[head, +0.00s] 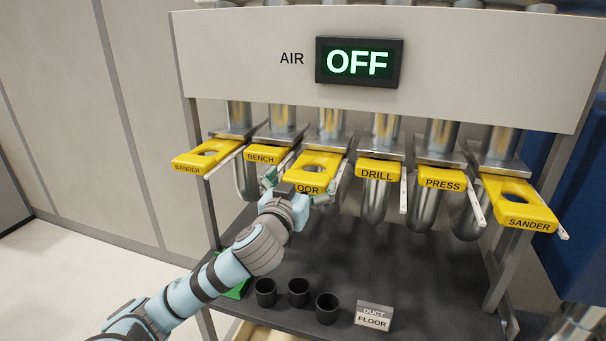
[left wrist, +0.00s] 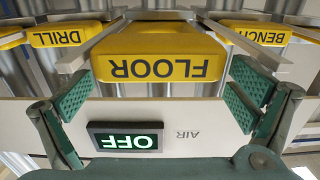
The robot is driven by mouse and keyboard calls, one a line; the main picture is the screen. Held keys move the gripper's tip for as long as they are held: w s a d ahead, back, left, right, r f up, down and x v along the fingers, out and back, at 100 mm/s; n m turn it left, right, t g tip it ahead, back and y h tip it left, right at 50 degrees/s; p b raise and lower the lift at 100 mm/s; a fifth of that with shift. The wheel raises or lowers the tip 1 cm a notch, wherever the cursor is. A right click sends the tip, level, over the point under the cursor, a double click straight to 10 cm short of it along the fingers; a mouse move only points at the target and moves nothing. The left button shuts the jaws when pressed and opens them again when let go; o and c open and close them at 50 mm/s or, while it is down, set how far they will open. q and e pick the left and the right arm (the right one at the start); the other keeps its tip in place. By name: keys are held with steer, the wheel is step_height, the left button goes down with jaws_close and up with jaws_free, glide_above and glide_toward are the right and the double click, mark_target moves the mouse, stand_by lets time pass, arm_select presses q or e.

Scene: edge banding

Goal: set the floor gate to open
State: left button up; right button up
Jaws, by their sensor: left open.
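The floor gate is a yellow slide plate (head: 317,166) labelled FLOOR, third from the left in the row, partly covered by my gripper in the head view. It also shows upside down in the left wrist view (left wrist: 160,58). A hole shows in its top, and it sticks out from its pipe. My left gripper (head: 299,186) is at the front of this plate. In the left wrist view its green-padded fingers (left wrist: 162,95) are spread wide, one toward each side of the plate, with nothing held. Contact cannot be told. My right gripper is not seen.
Neighbouring yellow gates BENCH (head: 262,157) and DRILL (head: 377,173) sit close on both sides. The air display (head: 359,62) reads OFF. Below, a dark shelf (head: 400,262) holds black cups (head: 298,292) and a DUCT FLOOR sign (head: 373,317).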

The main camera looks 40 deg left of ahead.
arm_select(q)
step_height(320, 180, up, 10)
steer(key=shift+d+f, duration=0.1)
steer(key=shift+f, duration=0.05)
stand_by(0.3)
